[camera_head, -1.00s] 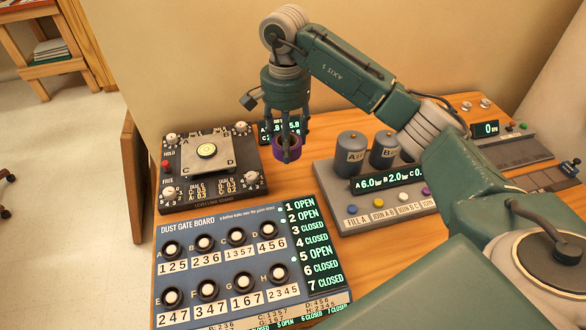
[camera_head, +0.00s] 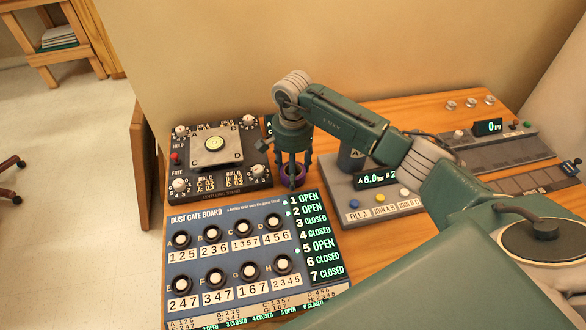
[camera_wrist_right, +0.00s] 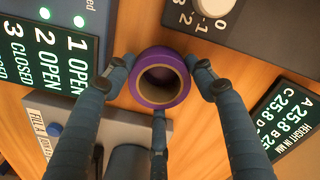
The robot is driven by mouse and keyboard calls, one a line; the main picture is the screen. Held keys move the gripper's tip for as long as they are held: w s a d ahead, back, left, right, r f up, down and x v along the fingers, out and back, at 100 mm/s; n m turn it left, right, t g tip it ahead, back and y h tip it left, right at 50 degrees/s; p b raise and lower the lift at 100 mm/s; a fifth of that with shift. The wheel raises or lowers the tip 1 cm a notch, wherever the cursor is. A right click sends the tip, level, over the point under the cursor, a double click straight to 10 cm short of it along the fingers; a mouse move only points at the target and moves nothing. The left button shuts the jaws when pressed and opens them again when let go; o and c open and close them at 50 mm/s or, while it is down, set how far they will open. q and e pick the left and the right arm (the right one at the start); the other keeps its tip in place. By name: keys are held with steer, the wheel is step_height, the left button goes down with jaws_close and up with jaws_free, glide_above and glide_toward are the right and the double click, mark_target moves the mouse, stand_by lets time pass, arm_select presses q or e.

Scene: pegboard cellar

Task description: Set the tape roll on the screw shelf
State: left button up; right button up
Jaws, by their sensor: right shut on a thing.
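My right gripper (camera_head: 292,178) points down with its fingers around a purple tape roll (camera_head: 293,182). In the right wrist view the tape roll (camera_wrist_right: 161,82) sits between the fingers, purple outside with a brown core, its open centre facing the camera. The roll is between the levelling stand and the valve panel, low over the wooden bench; I cannot tell whether it touches the bench. I cannot pick out a shelf marked for screws. My left gripper is not in view.
The levelling stand (camera_head: 183,192) is left of the roll, and the dust gate board (camera_head: 190,292) is in front. A grey panel with canisters (camera_head: 345,208) stands to the right. A wooden rack (camera_head: 72,68) is at the far left.

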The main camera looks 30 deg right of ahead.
steer(key=shift+f, duration=0.15)
steer(key=o, duration=1.3)
steer(key=shift+o, duration=0.2)
